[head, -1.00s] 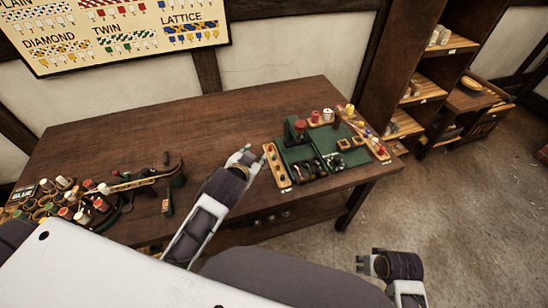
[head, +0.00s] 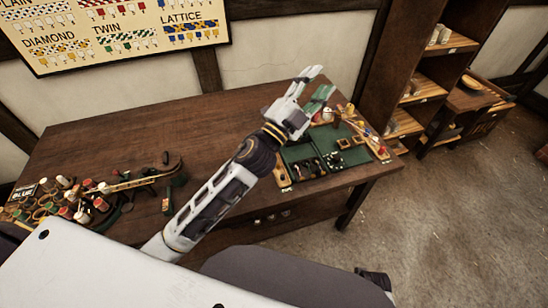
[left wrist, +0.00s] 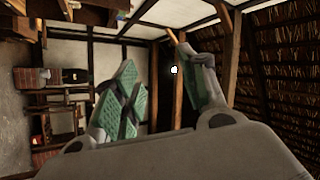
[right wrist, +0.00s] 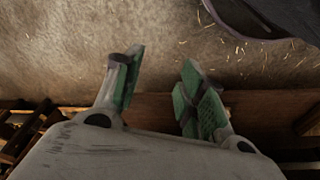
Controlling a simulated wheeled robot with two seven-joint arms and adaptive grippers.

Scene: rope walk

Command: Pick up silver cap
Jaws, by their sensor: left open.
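I cannot make out a silver cap in any view; small parts on the green tray (head: 296,153) at the table's right end are too small to tell apart, and my left arm covers some of them. My left gripper (head: 316,86) is raised above the tray's back left part, fingers pointing up and to the right. It is open and empty; in the left wrist view its fingers (left wrist: 165,85) stand apart before the far room. My right gripper (right wrist: 158,82) is open and empty over the floor, low beside the table.
The brown table (head: 110,145) has a bare middle. A wooden strip (head: 284,179) lies at the tray's left. A shelf unit (head: 415,80) stands right of the table.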

